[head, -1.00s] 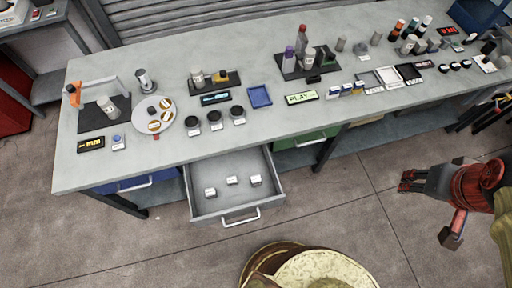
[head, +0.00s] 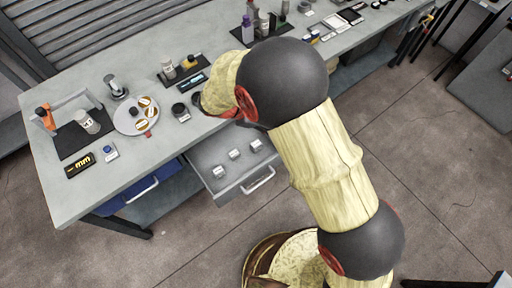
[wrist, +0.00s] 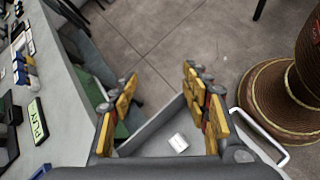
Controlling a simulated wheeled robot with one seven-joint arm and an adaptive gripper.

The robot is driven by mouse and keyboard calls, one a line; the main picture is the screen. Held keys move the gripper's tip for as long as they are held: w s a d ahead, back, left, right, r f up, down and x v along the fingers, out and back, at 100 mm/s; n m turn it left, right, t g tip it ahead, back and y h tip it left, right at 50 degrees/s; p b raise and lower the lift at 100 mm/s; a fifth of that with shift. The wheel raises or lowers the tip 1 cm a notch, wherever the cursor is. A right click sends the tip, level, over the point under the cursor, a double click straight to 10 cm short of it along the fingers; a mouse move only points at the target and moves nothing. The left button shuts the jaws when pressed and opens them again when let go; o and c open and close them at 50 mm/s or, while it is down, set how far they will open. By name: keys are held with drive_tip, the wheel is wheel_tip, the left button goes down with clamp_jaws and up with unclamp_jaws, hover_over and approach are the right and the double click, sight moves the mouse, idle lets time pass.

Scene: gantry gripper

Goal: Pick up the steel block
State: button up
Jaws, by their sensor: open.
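Three small pale blocks sit apart in the open grey drawer (head: 213,186) below the bench top in the head view: a left one (head: 218,171), a middle one (head: 234,154) and a right one (head: 256,145). I cannot tell which of them is the steel block. The wrist view shows one pale block (wrist: 178,143) on the drawer floor, low between my fingers. My gripper (wrist: 160,82) is open and empty, with its yellow fingers spread above the drawer. In the head view my arm hides the gripper.
The grey bench (head: 103,183) holds a white plate (head: 122,123), a black mat (head: 70,141) and several small items. The drawer handle (head: 259,182) juts out at the front. A dark round base of mine stands right in the wrist view. Open floor lies around.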

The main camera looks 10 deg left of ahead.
sight(255, 144)
drive_tip(key=s+a+f+n+t, duration=0.1)
drive_tip(key=a+f+n+t, duration=0.1)
drive_tip(key=f, duration=0.4)
drive_tip(key=s+a+f+n+t+b, duration=0.1)
drive_tip(key=a+f+n, duration=0.3)
drive_tip(key=a+f, duration=0.2)
drive_tip(key=s+a+f+n+t, duration=0.1)
drive_tip(key=a+f+n+t, duration=0.1)
drive_tip(key=a+f, duration=0.2)
drive_tip(key=shift+s+f+n+t, duration=0.15)
drive_tip(key=shift+s+f+n, duration=0.05)
drive_tip(key=shift+f, duration=0.75)
drive_tip(key=shift+s+f+n+t, duration=0.15)
drive_tip(key=shift+s+f+n, duration=0.05)
drive_tip(key=shift+f, duration=0.7)
drive_tip(key=shift+w+d+f+b, duration=0.1)
drive_tip(key=shift+w+f+b, duration=0.05)
drive_tip(key=shift+f+b, duration=0.15)
drive_tip(key=b+x, duration=0.2)
drive_tip(key=x, duration=0.5)
drive_tip(key=shift+w+f, duration=0.1)
drive_tip(key=shift+f, duration=0.1)
drive_tip(key=shift+c, duration=0.8)
clamp_jaws()
drive_tip(key=shift+r, duration=0.1)
